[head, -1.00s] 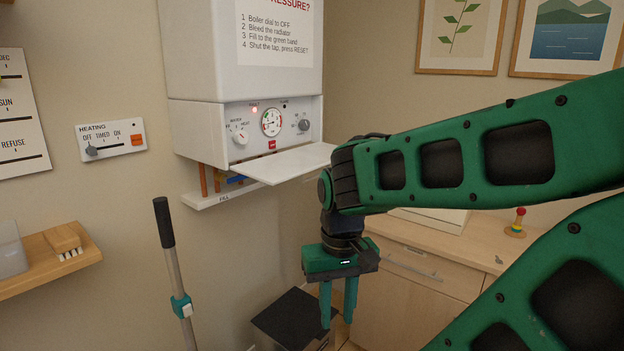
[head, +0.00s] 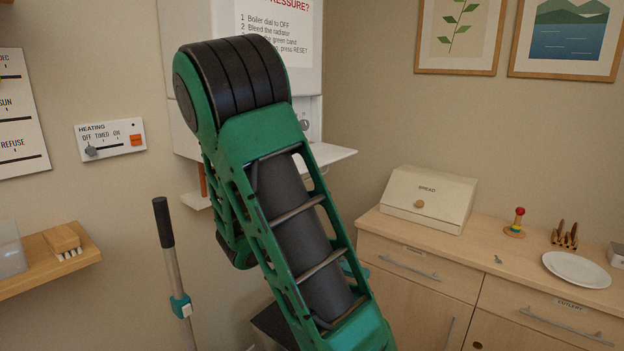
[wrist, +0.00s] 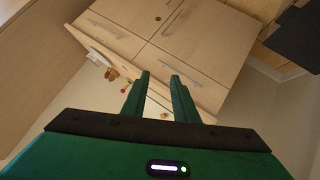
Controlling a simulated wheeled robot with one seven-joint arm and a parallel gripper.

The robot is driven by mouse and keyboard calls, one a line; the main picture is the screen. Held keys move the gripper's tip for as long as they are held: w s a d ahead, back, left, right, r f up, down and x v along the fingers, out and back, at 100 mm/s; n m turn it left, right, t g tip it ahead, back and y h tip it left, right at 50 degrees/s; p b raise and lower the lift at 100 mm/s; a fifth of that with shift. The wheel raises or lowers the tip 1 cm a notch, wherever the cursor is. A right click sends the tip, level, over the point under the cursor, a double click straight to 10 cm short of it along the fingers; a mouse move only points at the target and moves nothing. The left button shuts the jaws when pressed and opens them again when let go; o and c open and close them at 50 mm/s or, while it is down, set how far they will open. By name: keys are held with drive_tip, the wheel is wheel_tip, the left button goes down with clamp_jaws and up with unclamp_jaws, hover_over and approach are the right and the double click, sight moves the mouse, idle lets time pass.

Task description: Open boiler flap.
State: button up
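The boiler (head: 172,40) is a white box on the wall in the head view, and my arm covers much of its front. Its white flap (head: 334,153) is folded down and sticks out about level below the dial panel. The dials are mostly hidden. My gripper is almost wholly hidden behind my arm in the head view. In the wrist view my gripper (wrist: 161,76) has its two green fingers apart with nothing between them. It faces the wooden cabinet and is away from the flap.
A wooden cabinet (head: 415,297) stands at the right, with a bread box (head: 427,198), a ring toy (head: 516,223) and a plate (head: 576,269) on top. A grey pole (head: 172,262) with a black grip stands at left, near a wall shelf (head: 45,270). A dark box sits low behind my arm.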

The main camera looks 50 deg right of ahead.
drive_tip(key=w+a+r+n+t+h, duration=0.1)
drive_tip(key=w+a+r+t+h, duration=0.1)
drive_tip(key=w+r+t+h, duration=0.4)
drive_tip(key=w+a+r+n+t+h, duration=0.1)
drive_tip(key=w+a+r+t+h, duration=0.15)
drive_tip(key=w+r+h, duration=0.6)
drive_tip(key=w+d+r, duration=0.1)
drive_tip(key=d+r, duration=0.1)
drive_tip(key=d, duration=0.1)
drive_tip(key=w+d+r+y, duration=0.1)
drive_tip(key=w+d, duration=0.1)
drive_tip(key=d, duration=0.1)
drive_tip(key=w+d+r+y, duration=0.1)
drive_tip(key=d+r, duration=0.1)
drive_tip(key=d, duration=0.1)
drive_tip(key=shift+w+d+r+g+y, duration=0.15)
drive_tip(key=shift+d+r+g+y, duration=0.1)
drive_tip(key=shift+r+g, duration=0.1)
clamp_jaws()
drive_tip(key=shift+w+a, duration=0.1)
drive_tip(key=shift+w, duration=0.15)
